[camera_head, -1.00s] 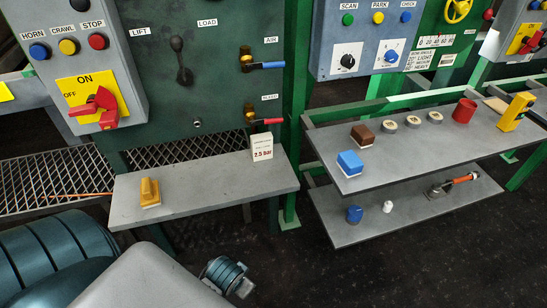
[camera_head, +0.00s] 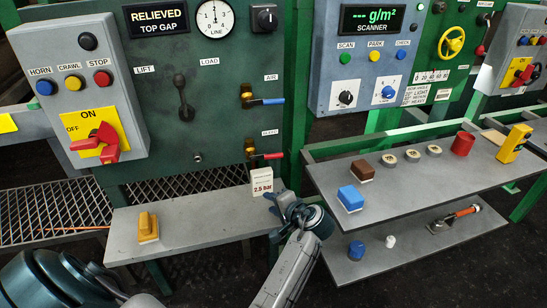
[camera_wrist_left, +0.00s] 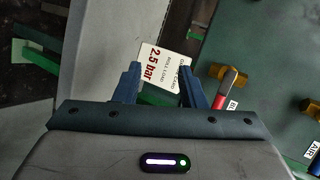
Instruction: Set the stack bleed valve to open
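The bleed valve has a brass body (camera_head: 250,147) low on the green panel and a red lever (camera_head: 270,156) pointing right, roughly level. In the left wrist view its red lever (camera_wrist_left: 222,100) lies right of the fingers, beside a partly hidden label starting "BL". My left gripper (camera_head: 278,199) is below the valve, near the small shelf's right end, apart from the lever. In the left wrist view my left gripper (camera_wrist_left: 159,82) has its two fingers spread, with nothing held between them. My right gripper is not in view.
A white "2.5 bar" card (camera_head: 262,183) stands on the shelf (camera_head: 195,231) close to my left gripper; it shows beyond the fingers in the wrist view (camera_wrist_left: 152,66). The blue-handled air valve (camera_head: 266,101) is above. A yellow block (camera_head: 148,226) sits left.

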